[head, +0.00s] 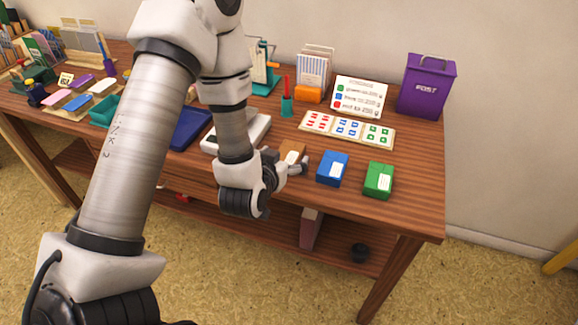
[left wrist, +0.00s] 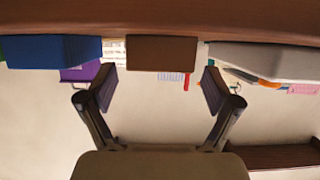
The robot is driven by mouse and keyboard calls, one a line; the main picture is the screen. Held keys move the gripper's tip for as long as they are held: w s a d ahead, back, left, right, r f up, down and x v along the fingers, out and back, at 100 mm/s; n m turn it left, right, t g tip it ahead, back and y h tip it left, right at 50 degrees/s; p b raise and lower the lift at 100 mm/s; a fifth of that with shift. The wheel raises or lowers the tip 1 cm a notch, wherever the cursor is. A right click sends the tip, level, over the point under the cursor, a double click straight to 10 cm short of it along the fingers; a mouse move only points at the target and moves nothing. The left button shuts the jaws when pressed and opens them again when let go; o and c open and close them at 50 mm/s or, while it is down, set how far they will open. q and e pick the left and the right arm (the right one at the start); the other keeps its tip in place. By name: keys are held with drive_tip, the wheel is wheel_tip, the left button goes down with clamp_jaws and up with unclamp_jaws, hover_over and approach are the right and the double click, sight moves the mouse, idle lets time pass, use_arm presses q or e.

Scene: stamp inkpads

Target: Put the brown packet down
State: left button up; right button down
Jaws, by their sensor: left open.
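The brown packet (head: 291,151) stands on the wooden table between the white scale and the blue packet, partly hidden by my left gripper in the head view. In the left wrist view, which is upside down, the brown packet (left wrist: 162,54) rests on the table top. My left gripper (head: 297,164) is open and low at the table's front edge. In the left wrist view its two fingers (left wrist: 159,82) are spread wide, with clear gaps to either side of the packet, and hold nothing. My right gripper is not in view.
A blue packet (head: 332,168) and a green packet (head: 379,180) stand to the right. The white scale (head: 252,130) is left of the brown packet. A stamp card (head: 347,130), a sign (head: 359,97) and a purple post box (head: 427,86) are behind. The table's front right is clear.

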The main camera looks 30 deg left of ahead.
sight(288, 154)
use_arm(q)
drive_tip(key=x, duration=0.4)
drive_tip(key=shift+f+p, duration=0.1)
drive_tip(key=shift+p, duration=0.3)
drive_tip(key=shift+s, duration=0.15)
drive_tip(key=c, duration=1.5)
